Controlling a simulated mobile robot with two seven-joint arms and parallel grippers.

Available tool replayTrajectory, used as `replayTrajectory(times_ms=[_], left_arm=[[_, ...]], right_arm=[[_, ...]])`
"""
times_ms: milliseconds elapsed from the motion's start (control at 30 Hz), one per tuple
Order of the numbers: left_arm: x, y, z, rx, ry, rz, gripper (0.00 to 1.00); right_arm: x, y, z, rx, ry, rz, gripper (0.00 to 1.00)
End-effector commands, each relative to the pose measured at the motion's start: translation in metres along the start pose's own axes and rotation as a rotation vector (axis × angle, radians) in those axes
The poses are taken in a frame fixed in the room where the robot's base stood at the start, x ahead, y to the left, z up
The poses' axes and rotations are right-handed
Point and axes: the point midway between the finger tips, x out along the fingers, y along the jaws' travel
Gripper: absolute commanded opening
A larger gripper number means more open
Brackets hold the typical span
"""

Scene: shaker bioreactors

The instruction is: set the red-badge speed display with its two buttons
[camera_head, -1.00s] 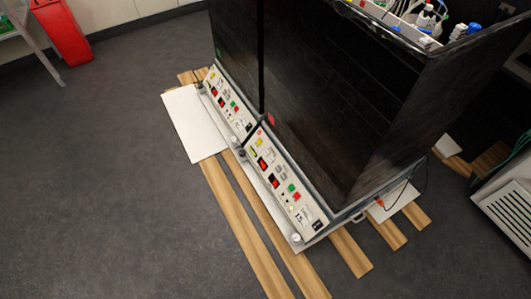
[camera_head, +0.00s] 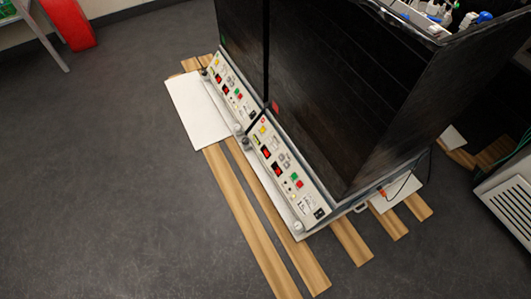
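Two black shaker bioreactors stand side by side, each with a pale sloping control panel along its lower front. A small red badge (camera_head: 275,107) is on the nearer black housing, just above the upper left end of the nearer panel (camera_head: 310,198). That panel carries two dark displays with red digits, an upper display (camera_head: 266,152) and a lower display (camera_head: 278,170). A green button (camera_head: 294,176) and a red button (camera_head: 299,184) sit below them. The digits and small labels are too small to read. Neither gripper is in view.
The farther panel (camera_head: 233,92) has a similar layout, with a green badge (camera_head: 223,41) above it. White boards (camera_head: 198,110) and wooden planks (camera_head: 240,215) lie under the shakers. A white vented unit (camera_head: 508,205) stands at right.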

Motion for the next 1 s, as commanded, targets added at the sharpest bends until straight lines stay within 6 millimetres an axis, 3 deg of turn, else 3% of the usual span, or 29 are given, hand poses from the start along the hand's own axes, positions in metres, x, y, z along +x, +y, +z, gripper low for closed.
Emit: replayTrajectory(times_ms=[33, 167, 200, 1000], left_arm=[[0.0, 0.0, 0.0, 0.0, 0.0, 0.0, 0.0], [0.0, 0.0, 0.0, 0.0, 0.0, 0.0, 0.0], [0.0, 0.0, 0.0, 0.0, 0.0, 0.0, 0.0], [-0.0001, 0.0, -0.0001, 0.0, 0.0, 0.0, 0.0]], right_arm=[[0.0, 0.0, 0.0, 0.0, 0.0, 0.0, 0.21], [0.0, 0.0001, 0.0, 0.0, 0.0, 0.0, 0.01], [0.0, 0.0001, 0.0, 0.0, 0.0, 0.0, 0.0], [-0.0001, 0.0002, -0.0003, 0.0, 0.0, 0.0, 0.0]])
